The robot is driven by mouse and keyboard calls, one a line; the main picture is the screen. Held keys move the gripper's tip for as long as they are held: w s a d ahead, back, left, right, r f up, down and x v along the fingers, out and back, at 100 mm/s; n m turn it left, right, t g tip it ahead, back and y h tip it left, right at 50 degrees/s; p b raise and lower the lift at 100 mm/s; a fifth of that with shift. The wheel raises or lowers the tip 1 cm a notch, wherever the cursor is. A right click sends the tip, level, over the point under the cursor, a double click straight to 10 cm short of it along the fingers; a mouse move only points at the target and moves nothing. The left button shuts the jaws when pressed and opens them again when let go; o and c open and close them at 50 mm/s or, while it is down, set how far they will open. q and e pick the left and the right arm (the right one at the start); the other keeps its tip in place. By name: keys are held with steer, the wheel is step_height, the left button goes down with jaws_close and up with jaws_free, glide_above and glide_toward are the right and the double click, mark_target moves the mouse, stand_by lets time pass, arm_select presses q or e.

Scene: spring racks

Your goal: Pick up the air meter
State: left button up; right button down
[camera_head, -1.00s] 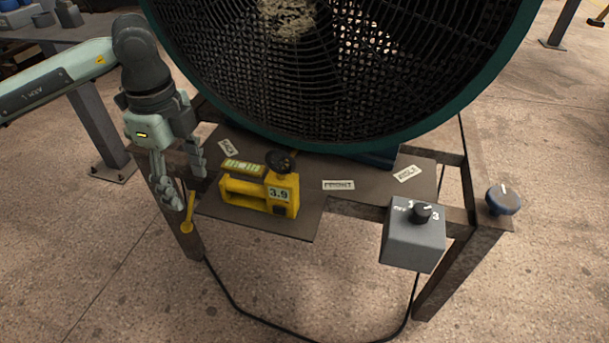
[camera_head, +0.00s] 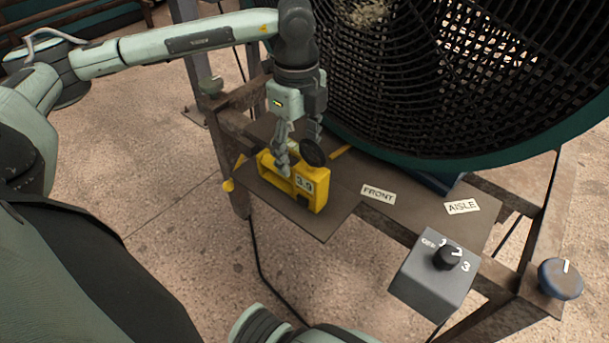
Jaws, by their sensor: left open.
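The yellow air meter (camera_head: 318,192) sits on the brown shelf plate below the big fan. Its front face reads 3.9 and a black round dial (camera_head: 312,152) is at its top. My left gripper (camera_head: 297,155) is pointing down from above, open, with one finger in front of the meter's handle side and the other behind it near the dial. Whether the fingers touch the meter cannot be told. The fingers hide part of the meter's top. My right gripper is not in view.
A large round fan (camera_head: 440,90) in a dark teal ring stands close behind. FRONT (camera_head: 378,195) and AISLE (camera_head: 462,207) labels lie on the plate (camera_head: 320,230). A grey switch box (camera_head: 432,280) and a blue knob (camera_head: 560,279) are at the right. Open floor lies left.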

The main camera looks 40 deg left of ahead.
arm_select(q)
steer(key=f, duration=0.3)
steer(key=shift+d+f, duration=0.25)
steer(key=shift+f, duration=0.75)
steer(key=shift+c, duration=0.5)
steer(key=c, duration=0.5)
jaws_close()
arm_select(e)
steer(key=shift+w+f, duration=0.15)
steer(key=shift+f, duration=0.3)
